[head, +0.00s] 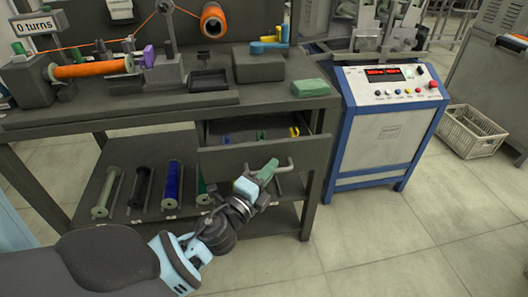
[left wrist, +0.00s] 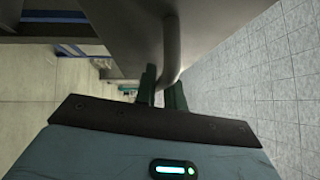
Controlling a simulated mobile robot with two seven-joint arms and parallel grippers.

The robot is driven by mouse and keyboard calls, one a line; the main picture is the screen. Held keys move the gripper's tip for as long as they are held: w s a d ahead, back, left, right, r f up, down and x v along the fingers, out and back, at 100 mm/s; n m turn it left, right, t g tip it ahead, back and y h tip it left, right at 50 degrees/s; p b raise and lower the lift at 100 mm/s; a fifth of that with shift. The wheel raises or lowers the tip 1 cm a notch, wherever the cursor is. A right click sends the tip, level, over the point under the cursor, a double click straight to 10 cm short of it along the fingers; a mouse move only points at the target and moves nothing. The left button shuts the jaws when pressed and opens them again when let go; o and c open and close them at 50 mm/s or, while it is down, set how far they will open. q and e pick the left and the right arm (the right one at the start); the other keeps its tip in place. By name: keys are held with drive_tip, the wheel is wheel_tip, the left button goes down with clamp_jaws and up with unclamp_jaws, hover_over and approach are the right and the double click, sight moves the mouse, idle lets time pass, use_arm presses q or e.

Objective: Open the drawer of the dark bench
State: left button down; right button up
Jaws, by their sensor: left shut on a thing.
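The dark bench (head: 120,116) stands at the left and middle of the head view. Its drawer (head: 222,162) is pulled partly out, and small blue and yellow pieces show inside. My left gripper (head: 267,173) is at the drawer front, shut on the bar handle (head: 288,167). In the left wrist view the grey handle (left wrist: 172,45) runs down between the two dark green fingers of the gripper (left wrist: 161,88). The fingers hide part of the handle in the head view. My right gripper is in neither view.
Several spools, one of them blue (head: 173,185), stand on the bench's lower shelf. A green block (head: 310,88) lies on the top near the right edge. A blue-framed control cabinet (head: 385,135) stands to the right. The floor in front is clear.

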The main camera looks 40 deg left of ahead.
use_arm(q)
drive_tip(key=shift+s+d, duration=1.65)
drive_tip(key=shift+d, duration=0.3)
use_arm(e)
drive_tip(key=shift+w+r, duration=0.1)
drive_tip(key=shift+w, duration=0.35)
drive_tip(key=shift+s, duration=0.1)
use_arm(q)
drive_tip(key=c, duration=1.5)
unclamp_jaws()
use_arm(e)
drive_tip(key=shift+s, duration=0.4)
